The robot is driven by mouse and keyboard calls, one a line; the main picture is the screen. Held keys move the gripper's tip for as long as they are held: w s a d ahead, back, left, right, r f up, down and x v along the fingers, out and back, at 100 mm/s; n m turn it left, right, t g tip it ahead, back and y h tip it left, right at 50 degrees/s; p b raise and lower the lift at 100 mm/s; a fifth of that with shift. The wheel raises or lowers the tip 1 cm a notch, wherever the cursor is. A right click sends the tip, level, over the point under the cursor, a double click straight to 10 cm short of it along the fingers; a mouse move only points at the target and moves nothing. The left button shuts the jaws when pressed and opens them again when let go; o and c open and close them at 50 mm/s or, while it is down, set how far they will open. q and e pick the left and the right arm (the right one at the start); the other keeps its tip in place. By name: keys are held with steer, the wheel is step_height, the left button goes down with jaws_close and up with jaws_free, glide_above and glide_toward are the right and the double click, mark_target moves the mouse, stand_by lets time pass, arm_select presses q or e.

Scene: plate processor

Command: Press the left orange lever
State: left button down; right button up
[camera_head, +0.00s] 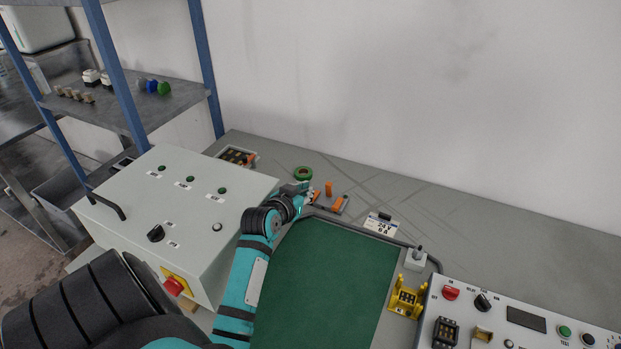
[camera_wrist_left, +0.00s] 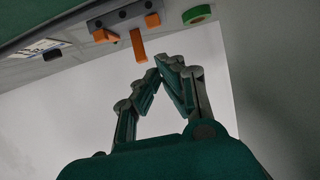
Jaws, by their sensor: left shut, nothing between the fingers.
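A dark grey block (camera_wrist_left: 122,22) carries three orange levers; it also shows in the head view (camera_head: 346,199). In the head view the left lever (camera_head: 316,194) is partly hidden by my left gripper (camera_head: 308,194). The middle lever (camera_head: 329,188) stands up and the right lever (camera_head: 338,204) leans differently. In the left wrist view the left lever (camera_wrist_left: 152,20) is at the right end, next to the middle lever (camera_wrist_left: 138,45) and the right lever (camera_wrist_left: 105,35). My left gripper (camera_wrist_left: 165,62) is shut and empty, its fingertips close to the levers; contact cannot be told. My right gripper is out of view.
A green ring (camera_head: 303,173) lies just behind the gripper. A pale control box (camera_head: 190,215) stands left of my arm. A green mat (camera_head: 335,275) covers the bench front. A yellow holder (camera_head: 405,299) and a control panel (camera_head: 520,325) are at right.

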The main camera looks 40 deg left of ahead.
arm_select(q)
steer(key=shift+s+d+f+b, duration=0.1)
steer(key=shift+s+d+f, duration=0.15)
steer(key=shift+s, duration=0.45)
steer(key=shift+s+d+f+b, duration=0.15)
steer(key=shift+s+d, duration=0.1)
steer(key=shift+s, duration=0.45)
steer(key=shift+s+d+f+b, duration=0.1)
steer(key=shift+s+d+f, duration=0.15)
steer(key=shift+s, duration=0.45)
